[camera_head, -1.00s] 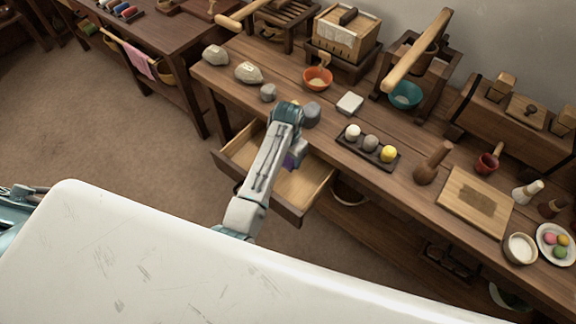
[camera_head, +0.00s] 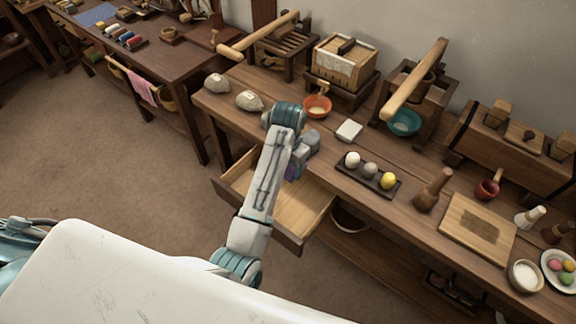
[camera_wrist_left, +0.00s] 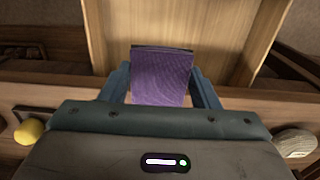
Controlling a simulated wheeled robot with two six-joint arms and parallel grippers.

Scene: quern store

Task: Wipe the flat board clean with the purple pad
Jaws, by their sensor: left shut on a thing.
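The purple pad (camera_wrist_left: 162,78) is held between the two fingers of my left gripper (camera_wrist_left: 161,88) in the left wrist view. In the head view my left gripper (camera_head: 296,166) is over the back part of the open drawer, near the table's front edge, and only a sliver of purple shows; the arm hides most of it. The flat board (camera_head: 457,216) lies on the tabletop at the right, well apart from the gripper. A dark brown patch (camera_head: 480,229) marks its middle. My right gripper is not in view.
The open drawer (camera_head: 270,220) juts from the long table (camera_head: 340,165). A dark tray (camera_head: 390,192) with white, grey and yellow balls, and a wooden pestle (camera_head: 432,190), stand between gripper and board. A white bowl (camera_head: 525,277) and plate (camera_head: 556,268) sit right of the board.

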